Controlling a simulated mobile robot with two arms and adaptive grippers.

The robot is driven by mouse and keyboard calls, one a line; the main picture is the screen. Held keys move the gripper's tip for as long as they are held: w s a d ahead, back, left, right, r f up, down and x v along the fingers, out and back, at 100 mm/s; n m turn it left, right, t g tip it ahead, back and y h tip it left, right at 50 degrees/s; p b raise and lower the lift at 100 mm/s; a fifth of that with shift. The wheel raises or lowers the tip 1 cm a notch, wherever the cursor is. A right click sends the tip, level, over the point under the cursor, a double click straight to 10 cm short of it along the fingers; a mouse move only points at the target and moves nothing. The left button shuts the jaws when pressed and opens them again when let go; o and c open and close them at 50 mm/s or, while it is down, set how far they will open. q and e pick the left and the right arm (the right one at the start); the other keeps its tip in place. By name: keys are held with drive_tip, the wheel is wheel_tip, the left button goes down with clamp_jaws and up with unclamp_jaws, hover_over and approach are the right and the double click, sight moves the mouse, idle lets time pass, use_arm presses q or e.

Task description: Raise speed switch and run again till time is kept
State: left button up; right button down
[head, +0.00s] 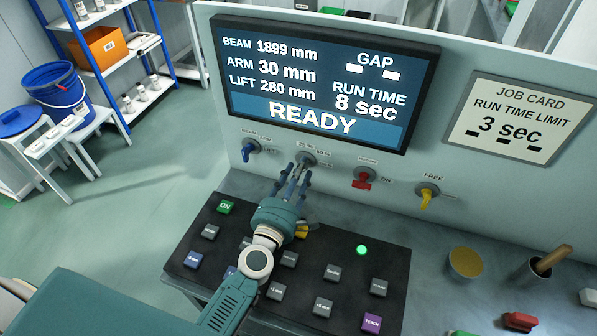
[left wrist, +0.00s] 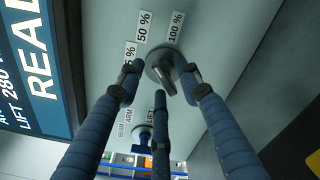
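The grey speed switch (head: 305,159) is a round knob on the upright panel, with 25 %, 50 % and 100 % labels around it. The left wrist view shows its raised grip bar (left wrist: 166,78) slanted; I cannot tell which label it marks. My left gripper (head: 293,174) is open in front of the switch; its fingers (left wrist: 160,80) are spread around the knob, with no clear contact. The screen (head: 322,80) reads READY, RUN TIME 8 sec. The job card (head: 520,117) gives a run time limit of 3 sec. My right gripper is out of view.
A blue switch (head: 250,149) is left of the speed switch; a red (head: 363,180) and a yellow switch (head: 428,196) are right. Below is a black button console (head: 390,262) with a lit green lamp (head: 361,250), partly hidden by my left arm. Loose items lie at right.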

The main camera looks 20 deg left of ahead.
use_arm(q)
drive_tip(key=shift+s, duration=0.15)
drive_tip(key=s, duration=1.1)
drive_tip(key=shift+s+a, duration=0.2)
drive_tip(key=shift+s, duration=0.2)
